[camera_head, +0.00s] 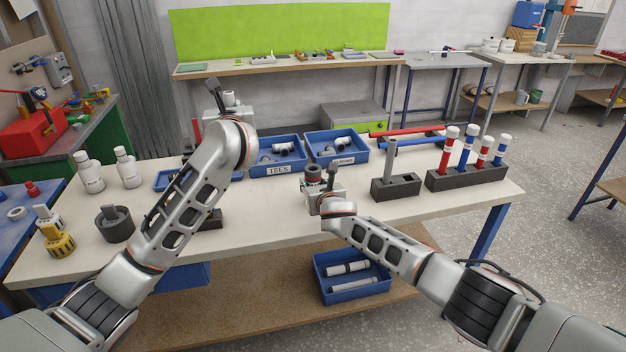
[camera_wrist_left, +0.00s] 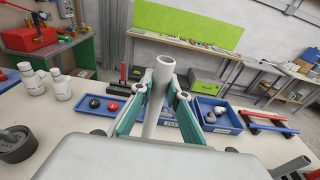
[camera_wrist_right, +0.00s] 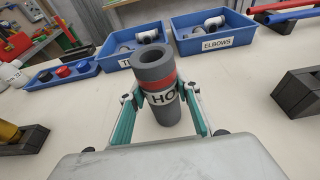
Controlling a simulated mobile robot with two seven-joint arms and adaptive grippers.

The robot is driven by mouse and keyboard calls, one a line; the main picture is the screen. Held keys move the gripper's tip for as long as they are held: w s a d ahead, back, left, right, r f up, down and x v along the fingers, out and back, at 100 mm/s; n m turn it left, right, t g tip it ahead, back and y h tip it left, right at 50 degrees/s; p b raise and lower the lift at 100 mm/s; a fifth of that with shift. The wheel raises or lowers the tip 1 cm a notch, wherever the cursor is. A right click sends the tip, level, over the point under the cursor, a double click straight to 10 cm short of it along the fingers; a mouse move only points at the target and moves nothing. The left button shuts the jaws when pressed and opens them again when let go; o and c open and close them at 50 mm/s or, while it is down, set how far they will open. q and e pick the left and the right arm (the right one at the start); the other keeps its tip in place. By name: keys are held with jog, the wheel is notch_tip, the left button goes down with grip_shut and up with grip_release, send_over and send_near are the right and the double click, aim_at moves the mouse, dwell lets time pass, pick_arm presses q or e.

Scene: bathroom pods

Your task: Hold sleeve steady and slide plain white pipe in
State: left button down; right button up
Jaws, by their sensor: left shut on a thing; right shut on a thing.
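My left gripper (camera_wrist_left: 160,97) is shut on a plain pale pipe (camera_wrist_left: 158,105), which stands about upright with its open end up. In the head view this gripper (camera_head: 228,108) is above the back of the bench, behind my left forearm. My right gripper (camera_wrist_right: 162,97) is shut on a dark grey sleeve (camera_wrist_right: 157,62) with a red band and a white label reading "HO", partly hidden. The sleeve is about upright, its open bore facing up; it also shows in the head view (camera_head: 313,172) over the middle of the bench. Pipe and sleeve are apart. The pipe's lower end is hidden.
Blue bins marked TEES (camera_head: 279,170) and ELBOWS (camera_head: 342,160) stand behind the sleeve. A dark block (camera_head: 396,188) and a rack of red and blue pipes (camera_head: 467,178) are to the right. White bottles (camera_head: 90,174) stand at left.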

jog(key=shift+f, duration=0.25)
dwell(0.6)
jog(key=o, duration=0.7)
jog(key=c, duration=1)
jog(key=shift+c, duration=0.2)
